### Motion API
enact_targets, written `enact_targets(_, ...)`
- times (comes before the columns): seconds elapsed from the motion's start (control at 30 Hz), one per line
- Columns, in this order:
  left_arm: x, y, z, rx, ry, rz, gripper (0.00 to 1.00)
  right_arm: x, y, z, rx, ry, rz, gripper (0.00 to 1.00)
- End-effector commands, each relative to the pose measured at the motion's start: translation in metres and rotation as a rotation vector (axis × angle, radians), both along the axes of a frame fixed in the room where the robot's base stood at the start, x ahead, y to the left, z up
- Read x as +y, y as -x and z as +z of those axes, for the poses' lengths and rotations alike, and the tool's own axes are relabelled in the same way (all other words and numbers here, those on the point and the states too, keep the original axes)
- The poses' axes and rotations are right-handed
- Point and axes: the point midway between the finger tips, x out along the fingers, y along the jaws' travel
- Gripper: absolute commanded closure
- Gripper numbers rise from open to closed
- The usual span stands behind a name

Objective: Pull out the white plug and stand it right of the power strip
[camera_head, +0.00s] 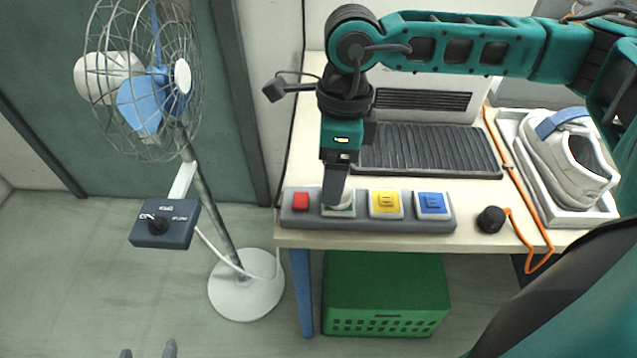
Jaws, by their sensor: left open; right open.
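The grey power strip (375,222) lies along the table's front edge. It has a red switch (300,201) at its left end, then a pale piece with a green edge (340,212), a yellow block (385,203) and a blue block (432,204). My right gripper (337,197) points down over the pale piece and covers most of it. I cannot tell whether that piece is the white plug, or whether the open fingers touch it. My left gripper (148,352) is open and empty at the bottom edge, over the floor; only its fingertips show.
A white shoe (570,155) sits in a tray at the right. A dark ribbed mat (428,150) lies behind. A fan (150,85) and a green crate (385,295) stand on the floor.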

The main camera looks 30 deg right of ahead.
Motion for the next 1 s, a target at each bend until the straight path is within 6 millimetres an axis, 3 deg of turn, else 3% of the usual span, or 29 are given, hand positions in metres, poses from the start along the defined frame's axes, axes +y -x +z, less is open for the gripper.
enact_targets(0.1, 0.000, 0.000, 0.001, 0.000, 0.000, 0.000, 0.28, -0.024, -0.008, 0.008, -0.040, 0.090, -0.012, 0.27)
enact_targets(0.23, 0.000, 0.000, 0.001, 0.000, 0.000, 0.000, 0.28, -0.034, -0.011, 0.011, -0.055, 0.129, -0.018, 0.27)
enact_targets(0.73, 0.000, 0.000, 0.001, 0.001, 0.000, 0.000, 0.28, -0.034, -0.011, 0.007, -0.054, 0.130, -0.018, 0.27)
enact_targets(1.0, 0.000, 0.000, -0.002, 0.000, 0.000, 0.000, 0.28, -0.034, -0.010, -0.020, -0.053, 0.131, -0.017, 0.27)
